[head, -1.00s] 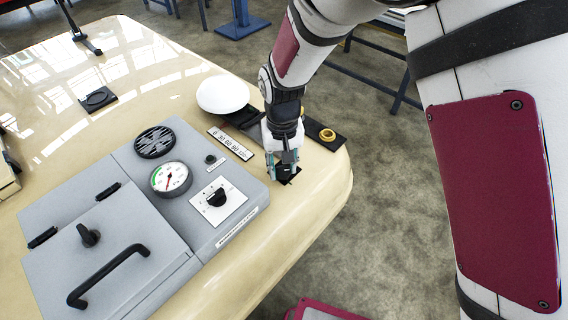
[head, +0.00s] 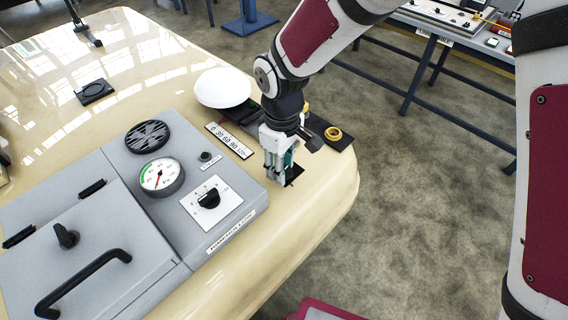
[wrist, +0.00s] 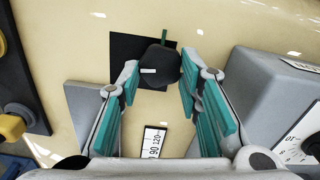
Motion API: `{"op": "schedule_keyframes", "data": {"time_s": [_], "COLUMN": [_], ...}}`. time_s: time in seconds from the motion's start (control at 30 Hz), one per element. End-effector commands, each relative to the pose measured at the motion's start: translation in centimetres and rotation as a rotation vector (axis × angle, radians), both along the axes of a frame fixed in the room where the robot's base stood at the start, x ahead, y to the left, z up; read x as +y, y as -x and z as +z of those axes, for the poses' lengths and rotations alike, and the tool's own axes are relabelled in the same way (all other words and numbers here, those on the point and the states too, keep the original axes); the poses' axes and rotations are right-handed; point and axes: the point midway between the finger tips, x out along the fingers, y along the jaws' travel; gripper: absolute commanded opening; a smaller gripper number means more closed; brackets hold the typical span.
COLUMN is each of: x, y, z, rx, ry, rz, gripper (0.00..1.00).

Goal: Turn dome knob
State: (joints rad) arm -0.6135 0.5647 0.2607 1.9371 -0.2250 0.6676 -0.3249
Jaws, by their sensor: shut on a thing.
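In the wrist view, a dark rounded knob (wrist: 160,62) with a white pointer mark stands on a black square plate (wrist: 125,48). My gripper (wrist: 160,70) has its teal-padded fingers on either side of the knob, shut on it. In the head view, my gripper (head: 281,178) points down at the right edge of the cream top, and its fingers hide the knob there. A white dome (head: 222,88) sits behind it to the left. A white number scale (head: 229,140) lies beside the gripper; it also shows in the wrist view (wrist: 153,142).
A grey console (head: 160,215) with a gauge (head: 161,177), a black dial (head: 209,198) and a black handle (head: 85,285) stands left of my gripper. A brass ring (head: 333,133) lies close to its right. Open floor lies beyond the cream edge.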

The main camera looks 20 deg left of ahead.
Motion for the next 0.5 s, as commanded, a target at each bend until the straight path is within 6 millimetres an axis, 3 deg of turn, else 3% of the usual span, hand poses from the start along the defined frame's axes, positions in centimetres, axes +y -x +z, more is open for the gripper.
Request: {"op": "schedule_keyframes", "data": {"time_s": [0.5], "x": [0.02], "y": [-0.03], "z": [0.02], "rx": [-0.001], "ry": [-0.001], "rz": [0.105], "gripper": [0.04]}}
